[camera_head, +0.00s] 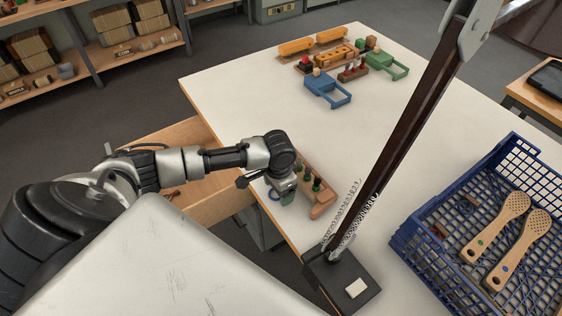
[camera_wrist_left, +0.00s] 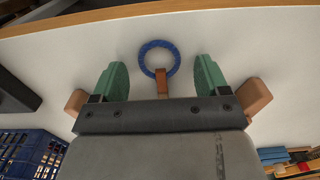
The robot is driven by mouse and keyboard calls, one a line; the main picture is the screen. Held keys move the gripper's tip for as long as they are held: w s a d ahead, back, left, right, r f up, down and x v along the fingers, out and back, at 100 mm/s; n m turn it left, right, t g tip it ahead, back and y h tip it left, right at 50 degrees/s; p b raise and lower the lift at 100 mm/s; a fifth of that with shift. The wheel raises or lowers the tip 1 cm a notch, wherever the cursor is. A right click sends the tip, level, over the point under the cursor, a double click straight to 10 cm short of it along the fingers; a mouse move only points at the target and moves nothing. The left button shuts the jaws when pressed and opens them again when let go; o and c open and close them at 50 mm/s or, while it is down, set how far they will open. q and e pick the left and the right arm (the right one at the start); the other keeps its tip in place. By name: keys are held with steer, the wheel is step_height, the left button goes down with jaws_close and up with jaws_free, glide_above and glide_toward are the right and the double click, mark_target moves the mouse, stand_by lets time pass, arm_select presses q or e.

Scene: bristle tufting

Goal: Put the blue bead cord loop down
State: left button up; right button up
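The blue bead cord loop (camera_wrist_left: 146,65) shows as a round ring with a short brown tab (camera_wrist_left: 163,84), against the white tabletop in the left wrist view. A small part of it shows in the head view (camera_head: 273,195), at the table's left edge beside my left gripper (camera_head: 284,192). In the left wrist view my left gripper (camera_wrist_left: 161,76) has its green fingers wide apart, one on each side of the loop, with gaps to both. Whether the loop rests fully on the table I cannot tell. My right gripper is not in view.
A wooden rack (camera_head: 322,207) with dark pegs is right beside my left gripper. A dark lamp base (camera_head: 341,286) and its slanting arm stand close by. A blue crate (camera_head: 404,241) holds two wooden brushes (camera_head: 497,226). The middle of the white table (camera_head: 290,120) is clear.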

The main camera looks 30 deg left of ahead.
arm_select(q)
steer(key=c, duration=1)
steer(key=shift+r, duration=0.1)
